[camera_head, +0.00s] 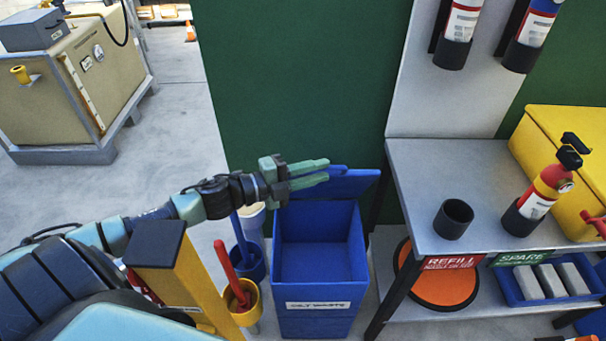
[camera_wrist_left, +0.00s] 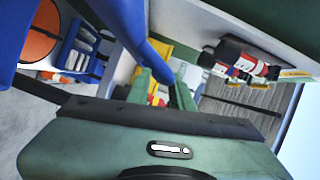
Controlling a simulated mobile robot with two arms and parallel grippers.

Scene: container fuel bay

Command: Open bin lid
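The blue bin (camera_head: 320,304), labelled as oily waste, stands on the floor in the middle of the head view. Its inside shows, empty as far as I can see. Its blue lid (camera_head: 352,184) is raised at the back of the bin, in front of the green wall. My left gripper (camera_head: 328,170) is above the back left of the bin, its green fingers beside the lid. A blue panel (camera_wrist_left: 146,40) passes close to one finger; contact is unclear. My right gripper is out of view.
A metal bench (camera_head: 440,185) with a black cup (camera_head: 453,219) and a red extinguisher (camera_head: 540,190) stands right of the bin. A yellow holder (camera_head: 245,306) and a blue holder (camera_head: 252,265) stand left. Open floor (camera_head: 165,100) lies at upper left.

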